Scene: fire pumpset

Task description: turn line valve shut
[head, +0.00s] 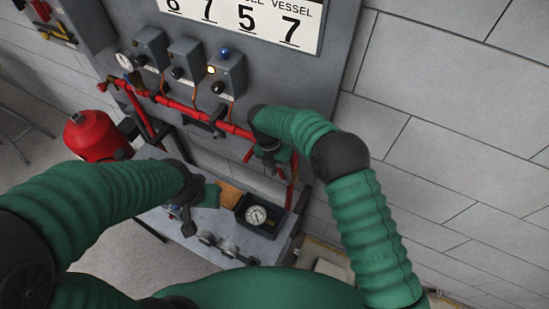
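A red pipe (185,106) runs slantwise across the grey panel and down to the right. My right gripper (268,162) points down at the pipe's right end. Small red parts (249,155) show beside and below it, perhaps a valve handle. My wrist and gripper cover most of this spot, so I cannot tell whether the fingers touch or hold anything. A dark fitting (212,121) sits mid-pipe. My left gripper (187,222) hangs above the grey bench, apart from the pipe; its finger opening is not clear.
Three grey switch boxes (187,59) sit above the pipe, with a round gauge (124,61) to their left. A red tank (95,136) stands at left. The bench (207,220) carries a black gauge box (262,214). A block wall (450,110) fills the right side.

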